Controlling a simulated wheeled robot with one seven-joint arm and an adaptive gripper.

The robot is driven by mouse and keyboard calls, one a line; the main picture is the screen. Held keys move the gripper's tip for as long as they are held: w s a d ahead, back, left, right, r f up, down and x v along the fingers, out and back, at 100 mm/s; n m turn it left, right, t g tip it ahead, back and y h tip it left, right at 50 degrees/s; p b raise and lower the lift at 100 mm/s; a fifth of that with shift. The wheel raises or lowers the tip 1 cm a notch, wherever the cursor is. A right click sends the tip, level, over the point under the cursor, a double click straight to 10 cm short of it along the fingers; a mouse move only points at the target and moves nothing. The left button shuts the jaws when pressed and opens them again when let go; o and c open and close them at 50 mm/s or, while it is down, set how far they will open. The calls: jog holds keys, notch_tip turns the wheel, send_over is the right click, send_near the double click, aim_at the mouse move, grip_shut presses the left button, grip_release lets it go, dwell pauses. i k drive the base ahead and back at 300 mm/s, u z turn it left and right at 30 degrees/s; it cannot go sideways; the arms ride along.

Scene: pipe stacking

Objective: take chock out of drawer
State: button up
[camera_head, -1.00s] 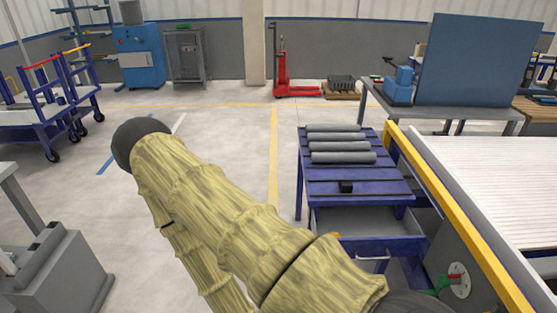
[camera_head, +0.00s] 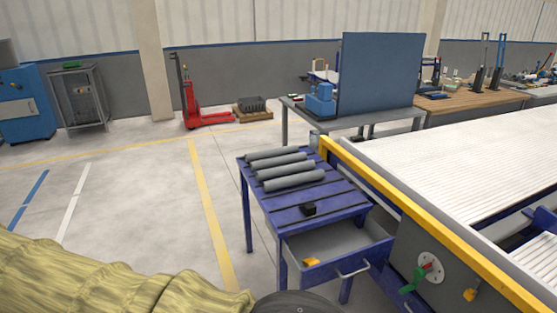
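The blue drawer (camera_head: 352,260) under the blue table (camera_head: 325,195) is pulled open, with its grey inside and front handle showing. A small orange-yellow block (camera_head: 311,261), which looks like a chock, is at the drawer's left front corner. I cannot tell for sure whether it rests on the drawer floor or against the wall. A small black block (camera_head: 308,208) sits on the tabletop near its front edge. My arm, in a yellowish cover, crosses the bottom left, and its dark round part is cut off by the bottom edge. My gripper is not visible.
Several grey pipes (camera_head: 287,167) lie side by side on the tabletop's back half. A conveyor with a yellow rail (camera_head: 410,210) stands close on the right of the table and drawer. The floor left of the table is clear.

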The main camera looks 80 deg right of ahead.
aim_at(311, 262)
jog(key=i, duration=1.15)
jog(key=z, duration=3.2)
